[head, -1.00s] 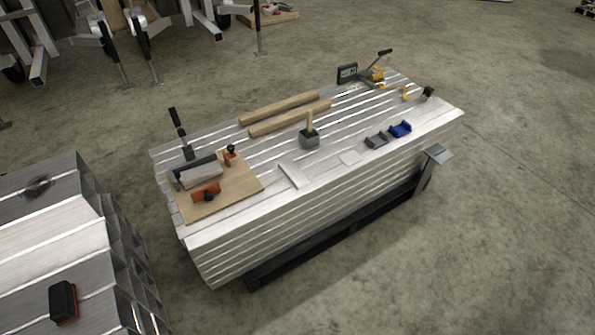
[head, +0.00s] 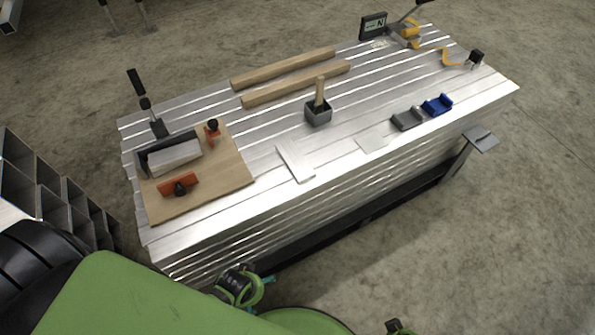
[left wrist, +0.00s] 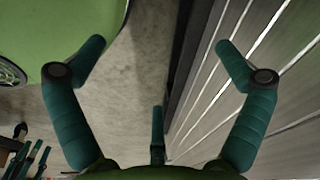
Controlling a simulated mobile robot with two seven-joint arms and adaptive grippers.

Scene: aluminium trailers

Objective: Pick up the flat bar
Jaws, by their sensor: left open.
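The flat bar (head: 295,160) is a pale, thin strip lying flat on the ridged aluminium bench top (head: 215,212), near the middle of its front part. Nothing is touching it. My left gripper (head: 258,294) is low in front of the bench's long front side, below and left of the bar, and apart from it. In the left wrist view its teal fingers are spread open and empty (left wrist: 162,52), beside the bench's ridged side; the bar is not seen there. A small green and black part at the head view's bottom edge may be my right gripper (head: 397,327); its fingers cannot be made out.
Left of the bar is a wooden board (head: 225,178) with clamps. A thin square plate (head: 372,142) and blue block (head: 437,104) lie right. Bare bench surrounds the bar.

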